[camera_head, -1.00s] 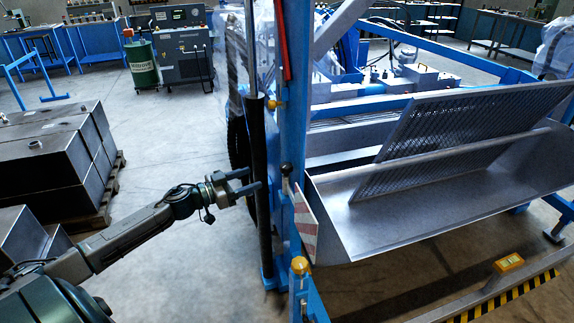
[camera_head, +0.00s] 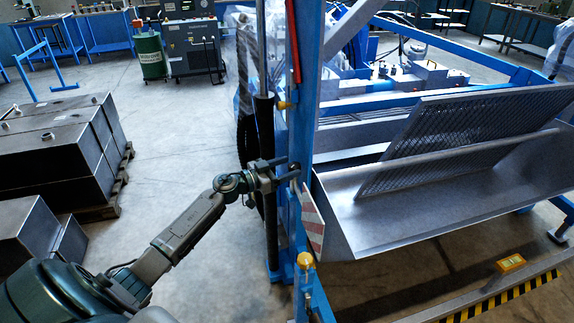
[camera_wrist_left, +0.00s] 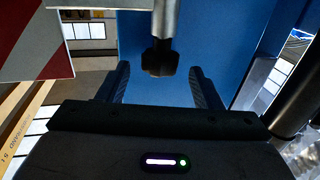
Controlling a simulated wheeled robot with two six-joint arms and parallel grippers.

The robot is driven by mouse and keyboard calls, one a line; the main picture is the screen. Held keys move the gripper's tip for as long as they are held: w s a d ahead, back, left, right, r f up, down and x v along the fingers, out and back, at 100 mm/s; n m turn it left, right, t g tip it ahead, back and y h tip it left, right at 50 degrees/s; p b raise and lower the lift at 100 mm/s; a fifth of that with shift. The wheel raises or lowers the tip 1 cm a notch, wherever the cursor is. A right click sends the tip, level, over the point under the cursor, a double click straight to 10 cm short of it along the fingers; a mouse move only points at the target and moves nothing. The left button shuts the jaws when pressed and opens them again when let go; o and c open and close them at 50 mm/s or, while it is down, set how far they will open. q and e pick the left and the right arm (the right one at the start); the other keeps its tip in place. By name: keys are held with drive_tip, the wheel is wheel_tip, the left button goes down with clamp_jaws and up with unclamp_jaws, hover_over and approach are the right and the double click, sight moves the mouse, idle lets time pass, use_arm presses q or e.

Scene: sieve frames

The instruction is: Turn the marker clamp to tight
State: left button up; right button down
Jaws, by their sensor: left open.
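A dark knob on a grey rod (camera_wrist_left: 165,20), which looks like the marker clamp's handle (camera_wrist_left: 158,60), hangs in the upper middle of the left wrist view. My left gripper (camera_wrist_left: 159,75) is open, with one finger on each side of the knob and a visible gap on both sides. In the head view my left gripper (camera_head: 291,168) reaches the blue post (camera_head: 303,80), and its fingers largely hide the knob. The red-and-white striped marker plate (camera_head: 312,220) is just below and right of the gripper; it also shows in the left wrist view (camera_wrist_left: 40,35). My right gripper is not in view.
A black vertical cylinder (camera_head: 266,140) stands just left of the post, close by my left wrist. A yellow knob (camera_head: 304,260) sits lower on the frame. A metal chute with a mesh screen (camera_head: 450,135) is at the right. Open floor (camera_head: 180,130) lies left of the post.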

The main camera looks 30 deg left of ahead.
use_arm(q)
drive_tip(key=shift+w+d, duration=0.15)
drive_tip(key=shift+w, duration=0.05)
drive_tip(key=c, duration=1)
